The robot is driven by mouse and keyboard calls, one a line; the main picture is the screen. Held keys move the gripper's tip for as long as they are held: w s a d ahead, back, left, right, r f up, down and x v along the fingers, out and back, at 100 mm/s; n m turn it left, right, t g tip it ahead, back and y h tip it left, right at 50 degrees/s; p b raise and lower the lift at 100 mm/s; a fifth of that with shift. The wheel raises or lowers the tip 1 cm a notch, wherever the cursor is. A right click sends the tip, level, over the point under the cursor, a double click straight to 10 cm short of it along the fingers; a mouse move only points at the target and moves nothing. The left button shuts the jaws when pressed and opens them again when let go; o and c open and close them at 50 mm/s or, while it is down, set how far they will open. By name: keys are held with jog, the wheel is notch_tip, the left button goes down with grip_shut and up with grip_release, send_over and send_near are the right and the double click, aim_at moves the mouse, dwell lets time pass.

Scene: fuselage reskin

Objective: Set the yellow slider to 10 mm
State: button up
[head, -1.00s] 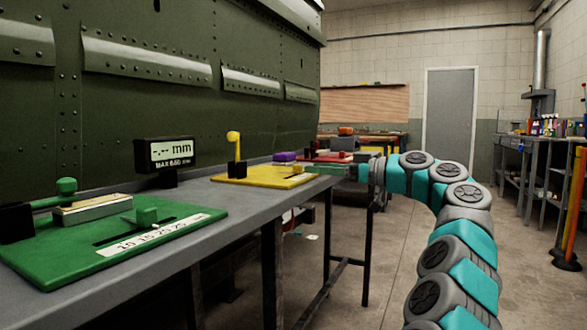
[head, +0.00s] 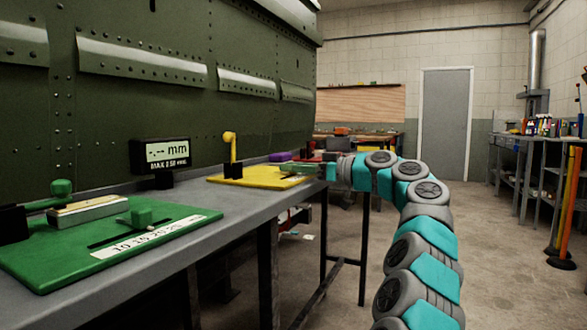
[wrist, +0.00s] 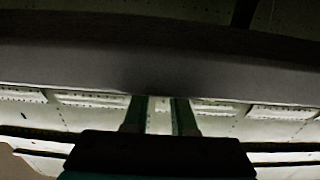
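The yellow board (head: 248,180) lies on the grey bench, with an upright yellow lever (head: 231,145) on a black base at its back left. My gripper (head: 284,168) reaches in from the right, with its green fingers over or beside the board's right end. The yellow slider's knob cannot be made out now, and the fingers cover that end of the board. In the wrist view my gripper's two fingers (wrist: 159,100) stand apart with a bright gap between them and nothing visible held.
A green board (head: 50,255) with its own slider and a scale strip lies nearer on the bench (head: 215,230). A purple block (head: 280,157) is behind my gripper. The dark green riveted panel (head: 200,40) rises behind the bench.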

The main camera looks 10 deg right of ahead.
grip_shut()
dwell(0.9)
